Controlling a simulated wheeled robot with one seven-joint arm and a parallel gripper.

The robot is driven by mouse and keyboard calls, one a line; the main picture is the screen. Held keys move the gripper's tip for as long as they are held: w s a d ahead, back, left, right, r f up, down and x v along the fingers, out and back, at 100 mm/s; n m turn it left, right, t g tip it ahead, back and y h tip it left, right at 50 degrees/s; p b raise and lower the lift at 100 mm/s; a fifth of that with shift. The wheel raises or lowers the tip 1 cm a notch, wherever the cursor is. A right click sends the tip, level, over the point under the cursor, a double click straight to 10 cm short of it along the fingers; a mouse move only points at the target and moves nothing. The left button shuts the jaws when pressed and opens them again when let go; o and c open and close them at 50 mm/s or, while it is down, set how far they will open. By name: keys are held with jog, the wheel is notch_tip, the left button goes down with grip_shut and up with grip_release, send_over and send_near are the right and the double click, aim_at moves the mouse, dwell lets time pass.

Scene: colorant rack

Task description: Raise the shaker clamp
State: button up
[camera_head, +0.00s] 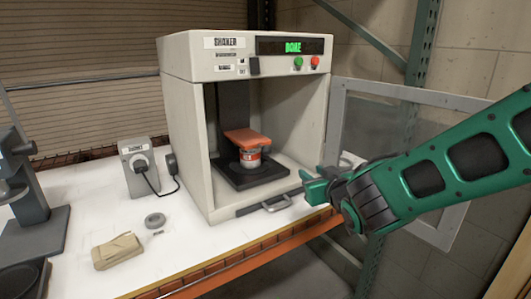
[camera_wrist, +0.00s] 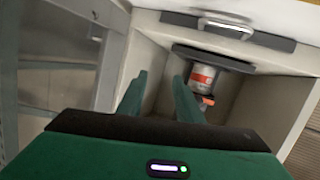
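The shaker (camera_head: 190,130) is a pale cabinet with its front open and a green "DONE" on its display. Inside, the orange shaker clamp (camera_head: 247,138) sits down on top of a paint can (camera_head: 250,157), which stands on a dark platform (camera_head: 232,178). The wrist view, which looks upside down, shows the can (camera_wrist: 203,76) and a small part of the clamp (camera_wrist: 207,100), partly hidden by a finger. My green gripper (camera_head: 312,186) is at the right front of the opening, apart from the clamp. Its fingers (camera_wrist: 160,95) are spread, with nothing between them.
The transparent framed door (camera_head: 450,102) stands open at the right, behind my arm. A drawer-like handle (camera_head: 270,205) lies at the shaker's lower front. A grey switch box (camera_head: 138,170), a tape roll (camera_head: 155,220) and a folded cloth (camera_head: 117,251) are on the white bench at left.

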aim_at(269, 153)
jog(key=s+a+r+n+t+y, duration=0.1)
jog(key=a+r+n+t+y, duration=0.2)
jog(key=a, duration=0.6)
jog(key=shift+g+y, duration=0.4)
jog(key=shift+g, duration=0.2)
jog(key=x, duration=1)
jog(key=shift+w+a, duration=0.1)
jog(key=shift+w, duration=0.1)
jog(key=shift+c, duration=0.3)
